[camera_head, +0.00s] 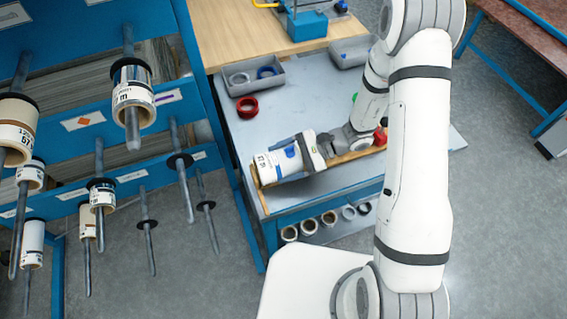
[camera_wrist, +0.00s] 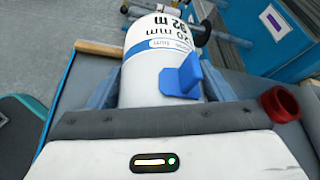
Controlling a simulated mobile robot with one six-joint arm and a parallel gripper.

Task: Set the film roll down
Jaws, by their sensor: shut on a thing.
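The film roll (camera_head: 270,168) is white with dark print and a blue band. It lies on its side at the left front part of the grey-topped table (camera_head: 325,100). My gripper (camera_head: 292,160) is shut around it; in the wrist view the roll (camera_wrist: 160,45) sits between the two blue fingers (camera_wrist: 160,88). Wooden strips (camera_head: 259,190) edge the spot by the roll, and one shows in the wrist view (camera_wrist: 98,48). I cannot tell whether the roll touches the surface beneath.
A red ring (camera_head: 247,107) lies behind the roll, close to the right finger in the wrist view. A grey bin (camera_head: 255,77) with rings stands behind it. The blue rack (camera_head: 100,150) with pegged rolls is at left. Several rolls (camera_head: 309,226) sit under the tabletop.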

